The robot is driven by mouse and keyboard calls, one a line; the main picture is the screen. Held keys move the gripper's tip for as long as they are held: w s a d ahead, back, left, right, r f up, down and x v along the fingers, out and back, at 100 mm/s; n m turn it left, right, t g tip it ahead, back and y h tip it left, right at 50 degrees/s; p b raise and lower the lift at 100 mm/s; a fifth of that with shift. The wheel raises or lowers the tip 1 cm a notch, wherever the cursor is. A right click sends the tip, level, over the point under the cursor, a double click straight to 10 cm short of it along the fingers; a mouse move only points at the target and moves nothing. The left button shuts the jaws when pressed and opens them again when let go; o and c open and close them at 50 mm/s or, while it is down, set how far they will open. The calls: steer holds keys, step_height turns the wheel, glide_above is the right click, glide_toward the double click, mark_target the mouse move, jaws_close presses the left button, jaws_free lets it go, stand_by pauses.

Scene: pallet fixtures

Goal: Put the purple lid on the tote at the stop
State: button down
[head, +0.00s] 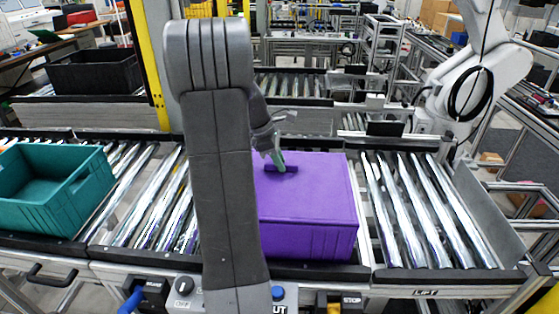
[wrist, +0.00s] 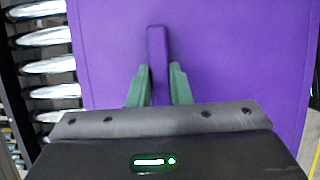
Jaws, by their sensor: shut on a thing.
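The purple lid (head: 318,190) lies flat over the top of a purple tote (head: 310,243) on the roller conveyor. Its edges look lined up with the tote's walls, with no clear gap at the front; its left part is hidden behind my arm. My gripper (head: 277,160) is over the lid, its green fingers shut on the lid's upright handle. In the wrist view, the handle (wrist: 157,60) stands between the two fingers, and the lid's flat top (wrist: 230,50) fills most of the picture.
A teal open tote (head: 50,190) stands on the rollers at the left. Bare rollers (head: 420,210) lie right of the purple tote, before a metal end plate (head: 490,210). A black crate (head: 95,72) and yellow post (head: 150,60) are behind. A white robot arm (head: 480,70) stands back right.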

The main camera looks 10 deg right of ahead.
stand_by(0.3)
steer(key=c, duration=1.3)
jaws_free()
steer(key=shift+o, duration=0.2)
steer(key=shift+f, duration=0.1)
steer(key=b+v, duration=0.1)
steer(key=v, duration=1.3)
steer(key=shift+f, duration=0.15)
steer(key=p+x, duration=0.1)
steer(key=x, duration=1.2)
steer(key=shift+d+f, duration=0.2)
steer(key=shift+r, duration=0.1)
